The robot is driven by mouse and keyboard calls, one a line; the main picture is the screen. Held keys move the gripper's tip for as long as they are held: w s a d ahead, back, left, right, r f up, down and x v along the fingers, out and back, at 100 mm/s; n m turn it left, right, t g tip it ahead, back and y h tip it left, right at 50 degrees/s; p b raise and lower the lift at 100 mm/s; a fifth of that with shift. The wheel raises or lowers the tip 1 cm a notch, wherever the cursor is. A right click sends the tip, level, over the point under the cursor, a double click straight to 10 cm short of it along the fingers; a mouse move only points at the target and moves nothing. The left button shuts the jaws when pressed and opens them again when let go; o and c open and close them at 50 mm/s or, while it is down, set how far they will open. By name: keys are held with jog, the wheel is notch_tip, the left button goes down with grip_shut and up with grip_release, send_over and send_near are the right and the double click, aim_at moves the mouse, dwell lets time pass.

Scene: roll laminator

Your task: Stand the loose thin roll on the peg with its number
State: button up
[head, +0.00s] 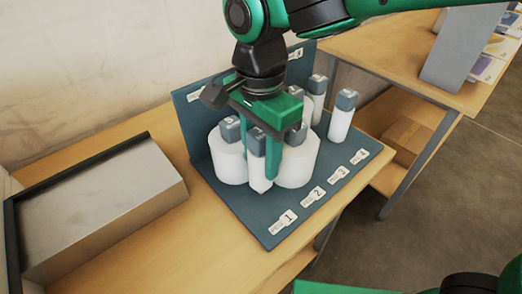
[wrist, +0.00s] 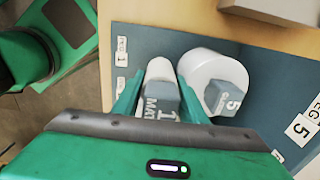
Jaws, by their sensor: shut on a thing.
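The thin white roll (head: 259,177) with a grey cap is upright in my gripper (head: 259,160), over the front left part of the blue board. In the wrist view the roll's cap (wrist: 161,106) shows a number 1, and my gripper's green fingers (wrist: 158,98) close on it from both sides. The board (head: 270,220) has a front row of peg labels, and the PEG 1 label (head: 283,221) lies just in front of the held roll. The roll's lower end is close to the board; I cannot tell whether it touches. Its peg is hidden.
Another fat roll (head: 299,165) stands to the right. Thin rolls (head: 340,124) stand further right. A grey box-like machine (head: 100,205) fills the table's left.

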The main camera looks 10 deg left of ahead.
jog(key=shift+f, duration=1.2)
jog(key=shift+f, duration=0.1)
